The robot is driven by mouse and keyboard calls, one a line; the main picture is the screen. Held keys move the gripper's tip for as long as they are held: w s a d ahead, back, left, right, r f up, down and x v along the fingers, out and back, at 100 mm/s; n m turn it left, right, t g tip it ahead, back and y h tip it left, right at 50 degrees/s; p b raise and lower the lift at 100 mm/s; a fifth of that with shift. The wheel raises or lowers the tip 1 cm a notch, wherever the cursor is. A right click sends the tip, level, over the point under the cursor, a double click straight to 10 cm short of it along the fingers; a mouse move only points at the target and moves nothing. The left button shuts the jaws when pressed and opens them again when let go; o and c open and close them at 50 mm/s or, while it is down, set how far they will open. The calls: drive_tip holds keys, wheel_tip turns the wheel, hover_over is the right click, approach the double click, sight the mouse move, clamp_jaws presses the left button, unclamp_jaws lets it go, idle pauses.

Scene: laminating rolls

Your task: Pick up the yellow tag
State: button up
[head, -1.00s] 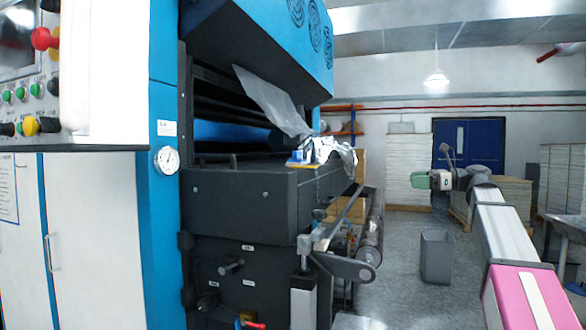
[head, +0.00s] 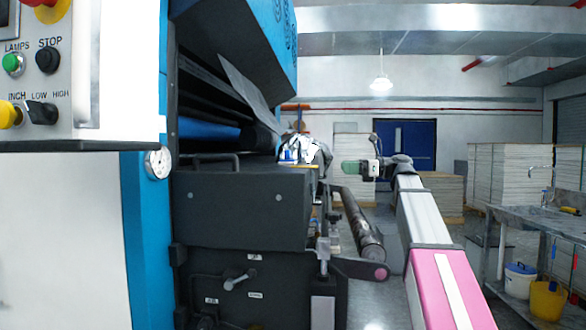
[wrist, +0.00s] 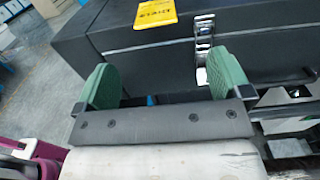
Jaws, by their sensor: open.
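The yellow tag (wrist: 155,13), with dark lettering, shows at the top of the wrist view. In the head view my gripper (head: 354,168) is held out to the right of the black machine. I cannot make out the tag for certain in that view.
The black and blue machine (head: 240,205) fills the left, with crumpled silvery film (head: 308,150) on top and a roller (head: 360,225) at its side. A metal clasp (wrist: 204,40) sits near the tag. A sink bench (head: 520,225) stands right. Floor shows between.

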sight(317, 167)
drive_tip(key=shift+s+a, duration=0.15)
drive_tip(key=shift+a, duration=5.05)
drive_tip(key=c, duration=1)
